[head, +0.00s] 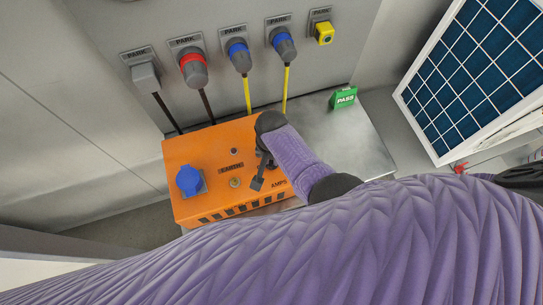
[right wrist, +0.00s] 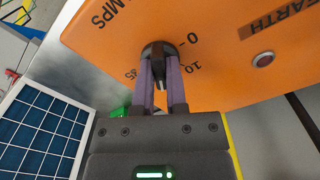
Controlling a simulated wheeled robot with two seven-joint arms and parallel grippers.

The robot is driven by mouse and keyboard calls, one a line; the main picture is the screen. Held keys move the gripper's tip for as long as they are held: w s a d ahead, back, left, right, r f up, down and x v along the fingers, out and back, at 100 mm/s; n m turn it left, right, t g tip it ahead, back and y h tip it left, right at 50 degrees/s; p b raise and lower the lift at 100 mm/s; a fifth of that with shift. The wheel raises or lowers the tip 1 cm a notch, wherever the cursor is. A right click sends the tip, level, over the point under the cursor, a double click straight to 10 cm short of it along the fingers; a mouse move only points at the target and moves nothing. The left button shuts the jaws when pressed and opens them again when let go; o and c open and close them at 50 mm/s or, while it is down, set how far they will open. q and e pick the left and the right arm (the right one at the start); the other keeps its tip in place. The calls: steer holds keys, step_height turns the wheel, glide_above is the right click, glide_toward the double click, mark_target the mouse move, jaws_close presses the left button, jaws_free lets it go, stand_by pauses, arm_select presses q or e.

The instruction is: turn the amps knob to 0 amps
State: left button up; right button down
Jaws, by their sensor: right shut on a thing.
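The orange test box (head: 200,150) stands on a metal bench, with AMPS and EARTH printed on its top. The dark amps knob (right wrist: 157,52) shows in the right wrist view, with the marks 0 and 10 to its right and another number at its lower left. My right gripper (right wrist: 160,72) is shut on the knob, one purple finger on each side. In the head view my right gripper (head: 259,177) is over the box beside the AMPS label and hides the knob. My left gripper is not in view.
Several parked plugs hang on the wall behind, with cables running down. A green PASS block (head: 344,97) stands on the bench (head: 350,145). A solar panel (head: 480,75) is at right.

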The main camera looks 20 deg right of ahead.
steer(key=shift+n, duration=0.3)
steer(key=shift+n+p, duration=0.45)
steer(key=shift+n, duration=0.55)
steer(key=n, duration=0.2)
steer(key=shift+n+p, duration=0.3)
steer(key=shift+n, duration=0.1)
steer(key=n, duration=0.6)
steer(key=shift+p, duration=0.35)
steer(key=n, duration=0.6)
steer(key=shift+n, duration=0.3)
steer(key=n, duration=0.5)
steer(key=shift+f+n, duration=0.1)
steer(key=shift+n, duration=0.5)
